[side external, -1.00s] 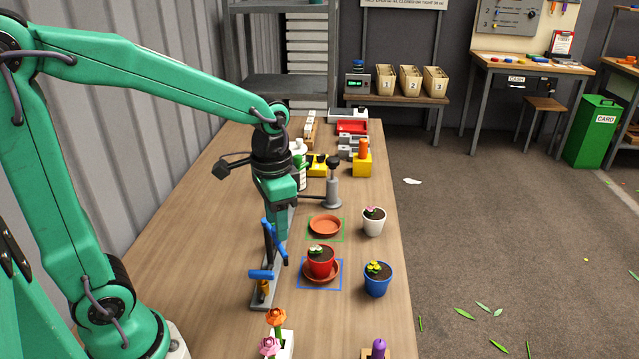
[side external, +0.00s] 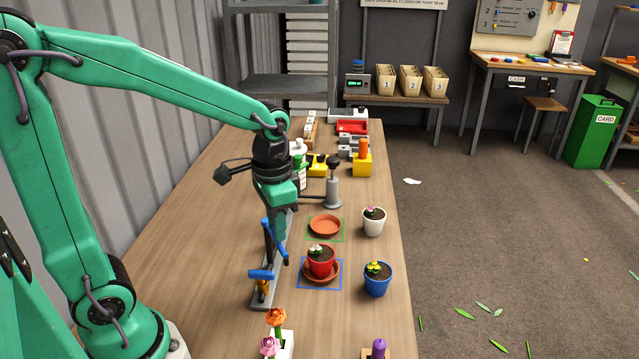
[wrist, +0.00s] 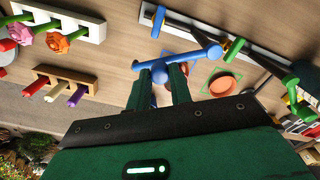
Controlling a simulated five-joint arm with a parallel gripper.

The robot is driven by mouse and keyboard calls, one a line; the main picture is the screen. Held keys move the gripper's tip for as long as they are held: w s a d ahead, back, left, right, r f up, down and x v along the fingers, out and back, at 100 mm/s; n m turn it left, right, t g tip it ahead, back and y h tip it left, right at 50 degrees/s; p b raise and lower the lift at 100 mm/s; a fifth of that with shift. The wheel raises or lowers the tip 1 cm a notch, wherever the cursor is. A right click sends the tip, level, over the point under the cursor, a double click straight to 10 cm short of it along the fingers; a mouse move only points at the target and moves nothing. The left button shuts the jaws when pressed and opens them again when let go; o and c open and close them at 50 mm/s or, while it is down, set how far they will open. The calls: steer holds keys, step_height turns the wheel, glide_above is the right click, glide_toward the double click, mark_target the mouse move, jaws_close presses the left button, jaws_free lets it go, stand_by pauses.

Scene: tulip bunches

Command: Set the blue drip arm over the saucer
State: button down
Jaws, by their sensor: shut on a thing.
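My gripper (side external: 278,238) is shut on the blue drip arm (side external: 262,274). In the wrist view, my fingertips (wrist: 165,72) close on its knob, and the blue bars (wrist: 200,56) spread beyond them. The drip arm is at the grey rail (side external: 268,295), left of the saucers. A terracotta saucer (side external: 325,226) lies empty in a green square outline. Another saucer (side external: 308,278), in a blue square outline, bears a red pot (side external: 321,262) with a plant. In the wrist view the drip arm partly covers the blue square; I cannot tell how its tip lines up with that saucer.
A white pot (side external: 373,221) and a blue pot (side external: 377,279) stand right of the saucers. A grey post (side external: 333,190) stands behind them. Flower holders (side external: 283,345) are at the front. The wood table (side external: 190,245) is clear on the left.

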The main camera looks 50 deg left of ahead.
steer(key=shift+w+n, duration=0.15)
steer(key=shift+n, duration=0.15)
steer(key=w+a+n, duration=0.2)
steer(key=w+n, duration=0.5)
steer(key=n, duration=0.4)
steer(key=shift+n, duration=0.3)
steer(key=shift+r, duration=0.1)
steer(key=c, duration=1.3)
jaws_free()
steer(key=shift+o, duration=0.2)
step_height(320, 180, up, 8)
